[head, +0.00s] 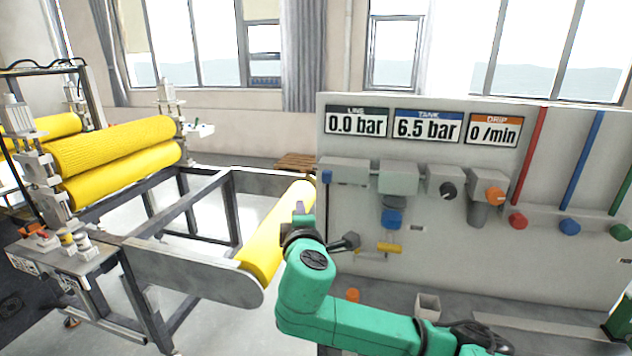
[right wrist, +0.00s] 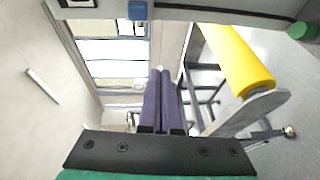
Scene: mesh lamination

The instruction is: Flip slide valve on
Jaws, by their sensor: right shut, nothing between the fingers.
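The grey pneumatic panel (head: 345,122) stands at the right, with readouts of 0.0 bar LINE, 6.5 bar TANK and 0 /min DRIP. A grey block with a small blue part (head: 327,176) sits at its left end; I cannot tell for sure that this is the slide valve. A blue part also shows in the right wrist view (right wrist: 137,10), near the top. My right gripper (head: 299,208) is left of the panel, below the blue part and apart from it. Its purple fingers (right wrist: 161,72) are shut and empty. My left gripper is out of view.
A yellow roller (head: 272,240) on the machine frame lies close behind my right gripper. A yellow handle (head: 390,248), black knob (head: 447,190) and orange knob (head: 495,195) are on the panel. A larger yellow roller pair (head: 115,145) stands at left.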

